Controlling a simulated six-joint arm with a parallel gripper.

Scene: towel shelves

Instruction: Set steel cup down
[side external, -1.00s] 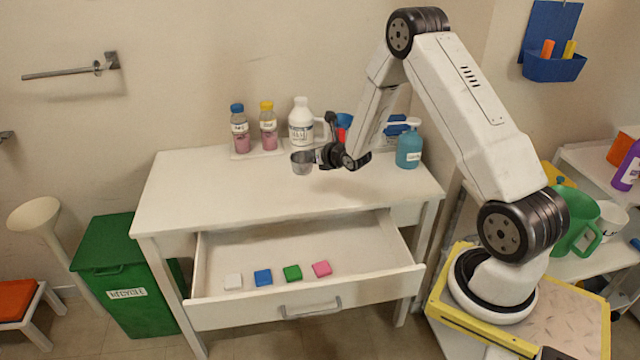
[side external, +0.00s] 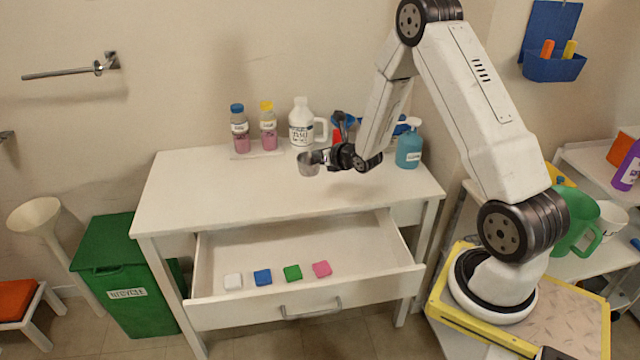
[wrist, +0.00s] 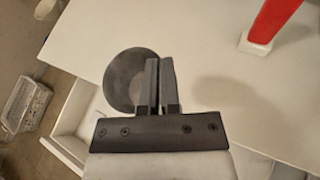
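The steel cup (side external: 309,164) is small and grey and is held above the white table (side external: 215,202) in the side view. My gripper (side external: 325,157) is at its right side. In the wrist view the round cup (wrist: 122,82) sits left of the gripper fingers (wrist: 161,85), which are nearly together at the cup's edge. The fingers look shut on the cup's wall. The cup looks roughly upright, and its underside is clear of the tabletop as far as I can tell.
Two bottles of pink liquid (side external: 240,137) and a white jug (side external: 301,126) stand at the table's back. A blue pump bottle (side external: 409,148) stands at the right. The open drawer (side external: 232,256) below holds several coloured blocks. The table's left and front are clear.

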